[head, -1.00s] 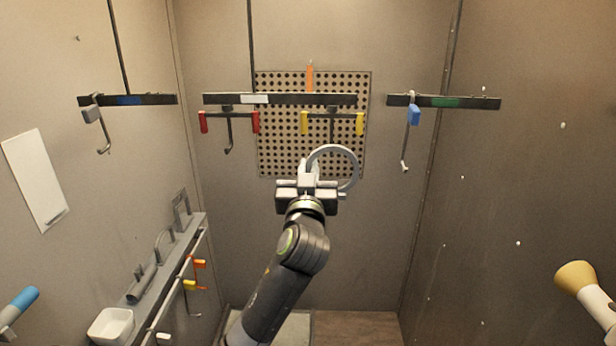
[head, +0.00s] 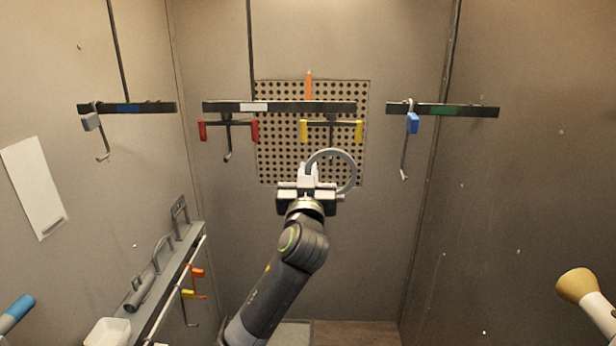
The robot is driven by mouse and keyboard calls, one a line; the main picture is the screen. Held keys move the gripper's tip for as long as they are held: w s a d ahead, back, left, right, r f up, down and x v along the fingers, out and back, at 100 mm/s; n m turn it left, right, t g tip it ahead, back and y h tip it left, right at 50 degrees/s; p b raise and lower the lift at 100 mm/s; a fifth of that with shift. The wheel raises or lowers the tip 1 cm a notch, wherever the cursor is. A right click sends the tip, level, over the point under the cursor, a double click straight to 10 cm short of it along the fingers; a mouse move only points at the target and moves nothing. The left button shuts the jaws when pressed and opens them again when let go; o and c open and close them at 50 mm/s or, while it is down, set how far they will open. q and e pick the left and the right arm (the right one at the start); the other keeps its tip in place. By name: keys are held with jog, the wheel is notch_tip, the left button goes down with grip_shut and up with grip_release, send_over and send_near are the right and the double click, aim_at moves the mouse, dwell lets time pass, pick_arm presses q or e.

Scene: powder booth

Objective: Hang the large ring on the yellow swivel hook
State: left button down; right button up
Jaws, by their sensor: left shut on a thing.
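My left gripper (head: 310,176) is shut on the large grey ring (head: 354,168) and holds it up in front of the perforated panel. The ring stands upright and rises above and to the right of the jaws. The yellow swivel hook (head: 304,131) hangs from the middle black bar, above the ring, with yellow ends on its crosspiece. Its lower part is hidden behind the ring and gripper. I cannot tell the depth gap between ring and hook. My right gripper is not in view.
A red hook (head: 203,131) hangs left of the yellow one on the middle bar (head: 230,106). A grey hook (head: 92,122) and a blue hook (head: 412,124) hang from the side bars. A shelf (head: 165,290) with grey parts and a white tub (head: 108,331) is at lower left.

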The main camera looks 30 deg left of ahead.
pick_arm(q)
jog(key=shift+w+a+b, duration=0.15)
jog(key=shift+w+a, duration=0.2)
jog(key=shift+w, duration=0.25)
jog(key=shift+w+a+b, duration=0.15)
jog(key=shift+w+a, duration=0.2)
jog(key=shift+w, duration=0.2)
jog(key=shift+f, duration=0.15)
jog(key=shift+f+b, duration=0.6)
jog(key=shift+b, duration=0.05)
dwell(0.4)
jog(key=c, duration=1.4)
grip_release()
